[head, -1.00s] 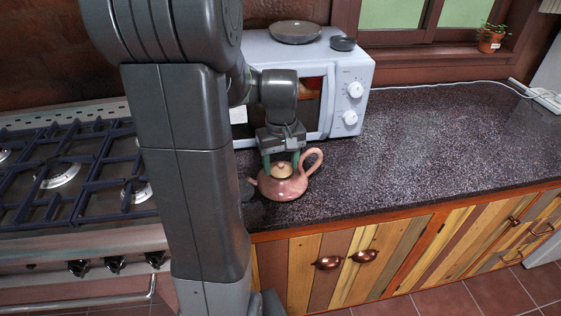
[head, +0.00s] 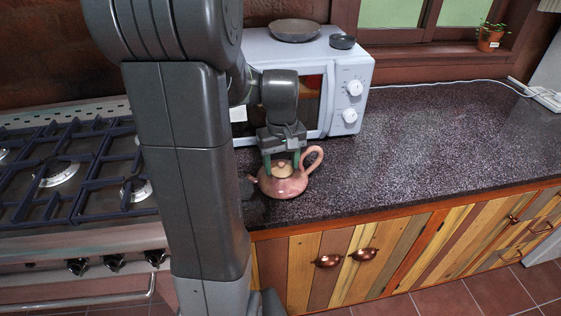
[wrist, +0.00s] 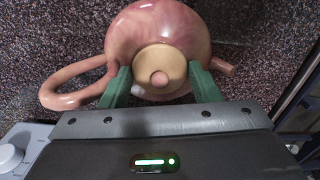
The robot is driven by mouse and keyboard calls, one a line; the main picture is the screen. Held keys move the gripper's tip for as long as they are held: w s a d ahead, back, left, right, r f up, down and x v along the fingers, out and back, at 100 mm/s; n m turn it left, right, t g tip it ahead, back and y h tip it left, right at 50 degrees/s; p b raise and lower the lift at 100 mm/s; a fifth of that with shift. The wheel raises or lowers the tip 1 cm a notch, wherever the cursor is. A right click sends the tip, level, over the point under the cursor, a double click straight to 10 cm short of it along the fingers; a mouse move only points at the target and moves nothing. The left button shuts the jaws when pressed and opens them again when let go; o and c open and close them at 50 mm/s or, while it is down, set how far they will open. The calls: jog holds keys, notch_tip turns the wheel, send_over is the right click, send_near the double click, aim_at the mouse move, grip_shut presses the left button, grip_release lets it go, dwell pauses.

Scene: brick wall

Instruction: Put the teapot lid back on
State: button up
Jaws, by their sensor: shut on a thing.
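The pink teapot (head: 283,186) stands upright on the dark speckled counter, its handle to the right and its spout to the left. It also shows in the wrist view (wrist: 150,27). The tan lid (wrist: 172,66) with a round pinkish knob is at the top of the teapot; in the head view the lid (head: 281,170) shows between the fingers. My gripper (head: 282,164) points down over the teapot. In the wrist view its green fingers (wrist: 159,86) are shut on the lid from both sides. I cannot tell whether the lid is fully seated in the opening.
A white microwave (head: 347,75) stands close behind my gripper, with a plate (head: 295,30) and a small dark bowl (head: 342,42) on top. A gas stove (head: 60,180) is at the left. The counter (head: 440,135) is clear to the right.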

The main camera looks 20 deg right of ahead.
jog(key=shift+s+f, duration=0.1)
jog(key=shift+f, duration=0.1)
jog(key=o, duration=1.1)
jog(key=shift+c, duration=0.2)
jog(key=shift+d+r, duration=0.1)
jog(key=shift+r, duration=0.25)
notch_tip(320, 180, up, 13)
jog(key=shift+r, duration=0.15)
